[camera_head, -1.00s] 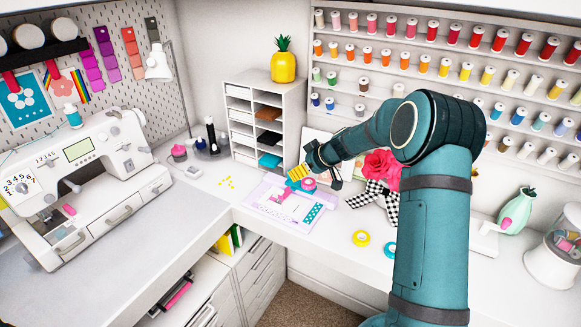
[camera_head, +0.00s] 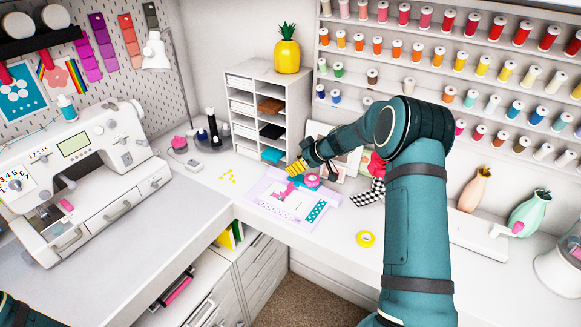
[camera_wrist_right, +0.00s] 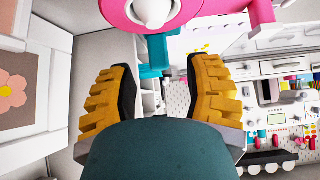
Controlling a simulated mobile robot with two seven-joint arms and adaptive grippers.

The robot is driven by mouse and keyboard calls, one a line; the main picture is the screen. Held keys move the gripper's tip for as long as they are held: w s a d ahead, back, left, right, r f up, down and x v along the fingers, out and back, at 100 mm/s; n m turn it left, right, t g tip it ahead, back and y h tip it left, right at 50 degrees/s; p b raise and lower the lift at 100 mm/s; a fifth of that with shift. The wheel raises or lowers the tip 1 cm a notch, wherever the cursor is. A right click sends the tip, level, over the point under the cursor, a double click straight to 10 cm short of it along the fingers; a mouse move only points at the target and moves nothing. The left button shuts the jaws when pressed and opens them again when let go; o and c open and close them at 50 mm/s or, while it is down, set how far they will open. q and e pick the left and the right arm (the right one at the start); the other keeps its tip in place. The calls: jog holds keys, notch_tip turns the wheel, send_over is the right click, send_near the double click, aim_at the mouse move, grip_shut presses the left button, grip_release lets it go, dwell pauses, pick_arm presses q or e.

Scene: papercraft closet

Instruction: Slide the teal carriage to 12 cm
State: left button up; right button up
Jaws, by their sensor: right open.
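The lavender cutting board (camera_head: 259,196) lies on the white counter near the corner, with pink and teal-dotted pieces on it. A round pink part (camera_head: 312,180) is at its far right edge. In the right wrist view, the pink disc (camera_wrist_right: 190,22) with a white knob shows at the top, and the teal carriage (camera_wrist_right: 157,54) shows below it. My right gripper (camera_head: 298,169) is open, with yellow fingers close beside the pink part. In the wrist view, the fingers stand apart with nothing held between them. I cannot tell whether they touch the carriage. My left gripper is out of view.
A white cubby shelf (camera_head: 234,103) stands behind the board. A yellow tape roll (camera_head: 366,239) lies to the right on the counter. The sewing machine (camera_head: 110,165) stands at left. A checkered bow (camera_head: 371,193) and vases are right of the board. The front counter is mostly clear.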

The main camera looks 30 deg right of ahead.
jog(key=shift+x, duration=1.95)
jog(key=shift+o, duration=0.2)
grip_shut()
